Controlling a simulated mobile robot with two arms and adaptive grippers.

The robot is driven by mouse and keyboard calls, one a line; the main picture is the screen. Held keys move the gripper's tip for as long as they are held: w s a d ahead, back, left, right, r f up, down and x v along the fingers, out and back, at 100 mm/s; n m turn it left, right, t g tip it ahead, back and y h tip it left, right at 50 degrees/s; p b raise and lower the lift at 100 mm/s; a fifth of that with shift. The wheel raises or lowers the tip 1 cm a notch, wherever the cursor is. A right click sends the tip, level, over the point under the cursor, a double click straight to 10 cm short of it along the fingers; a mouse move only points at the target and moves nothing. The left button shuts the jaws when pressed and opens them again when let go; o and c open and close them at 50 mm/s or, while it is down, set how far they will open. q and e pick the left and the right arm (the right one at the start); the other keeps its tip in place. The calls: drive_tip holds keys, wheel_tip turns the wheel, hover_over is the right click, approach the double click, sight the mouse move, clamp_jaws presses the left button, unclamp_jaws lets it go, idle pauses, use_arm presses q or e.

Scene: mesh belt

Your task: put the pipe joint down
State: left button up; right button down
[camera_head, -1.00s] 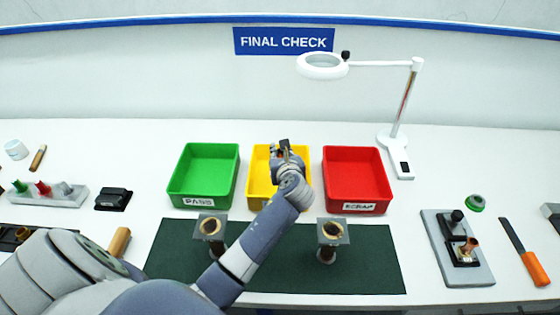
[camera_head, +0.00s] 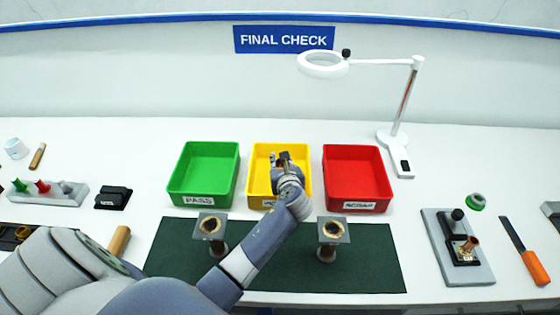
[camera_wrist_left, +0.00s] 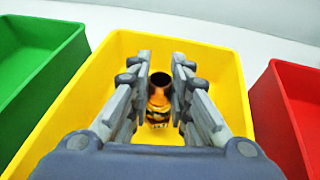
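The pipe joint (camera_wrist_left: 159,102) is a short coppery-brown piece with a dark round opening. In the left wrist view it shows between and beyond my fingers, inside the yellow bin (camera_head: 304,178). My left gripper (camera_head: 281,157) is over the yellow bin, its fingers reaching down into it. In the left wrist view the gripper (camera_wrist_left: 161,62) has its fingers apart, with a small gap beside the joint. The joint appears to rest at the bin's floor, though exact contact is hard to tell. In the head view my gripper hides it. My right gripper is not in view.
A green bin (camera_head: 174,190) stands left and a red bin (camera_head: 382,190) right. Two flanged pipe stands (camera_head: 211,226) (camera_head: 332,231) are on the dark green mat (camera_head: 375,270). A magnifier lamp (camera_head: 404,100) stands at the back right.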

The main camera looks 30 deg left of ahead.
use_arm(q)
drive_tip(key=shift+o, duration=1.3)
drive_tip(key=shift+r, duration=0.15)
drive_tip(key=shift+r, duration=0.35)
drive_tip(key=shift+s+d+r, duration=0.2)
drive_tip(key=b+v, duration=0.1)
drive_tip(key=v, duration=1)
drive_tip(key=shift+s+r, duration=0.15)
drive_tip(key=shift+s, duration=0.1)
